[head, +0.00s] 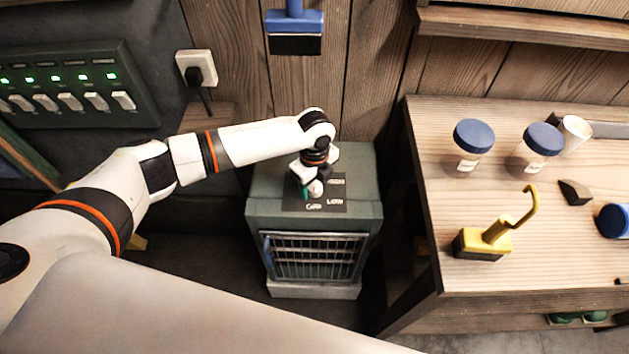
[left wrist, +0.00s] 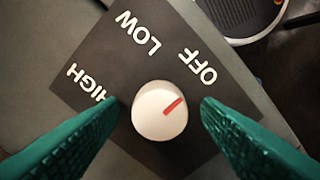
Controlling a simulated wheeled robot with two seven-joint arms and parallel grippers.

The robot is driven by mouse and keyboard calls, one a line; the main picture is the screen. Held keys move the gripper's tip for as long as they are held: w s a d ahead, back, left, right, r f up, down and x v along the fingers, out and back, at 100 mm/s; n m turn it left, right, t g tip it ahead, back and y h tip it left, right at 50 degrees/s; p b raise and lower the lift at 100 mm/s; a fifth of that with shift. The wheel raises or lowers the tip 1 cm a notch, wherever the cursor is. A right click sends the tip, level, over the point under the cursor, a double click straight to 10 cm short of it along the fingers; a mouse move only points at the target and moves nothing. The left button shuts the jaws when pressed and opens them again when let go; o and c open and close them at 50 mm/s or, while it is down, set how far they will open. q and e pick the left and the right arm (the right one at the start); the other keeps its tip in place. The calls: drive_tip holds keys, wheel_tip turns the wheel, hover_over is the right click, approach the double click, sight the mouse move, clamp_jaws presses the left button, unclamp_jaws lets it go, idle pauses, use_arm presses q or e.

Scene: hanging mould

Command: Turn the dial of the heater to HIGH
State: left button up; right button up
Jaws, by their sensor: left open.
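The green heater (head: 262,215) stands on the floor against the wooden wall, with a black label plate (head: 330,205) on its top. In the left wrist view the plate (left wrist: 120,60) reads HIGH, LOW and OFF around a round white dial (left wrist: 150,122). The dial's red mark points to the upper right, on the OFF side and slightly below that word. My left gripper (head: 311,192) is over the heater top and hides the dial in the head view. Its green fingers (left wrist: 160,106) are open, one on each side of the dial, with visible gaps. My right gripper is not in view.
A wooden table (head: 450,280) on the right holds two blue-lidded jars (head: 473,140) (head: 540,142) and a yellow hooked tool (head: 492,240). A switch panel (head: 80,90) and a plugged socket (head: 196,70) are at left. A blue-handled tool (head: 295,25) hangs behind the heater.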

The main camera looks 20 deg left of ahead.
use_arm(q)
drive_tip(key=shift+c, duration=0.2)
drive_tip(key=c, duration=0.9)
drive_tip(key=shift+c, duration=0.2)
drive_tip(key=shift+r, duration=0.1)
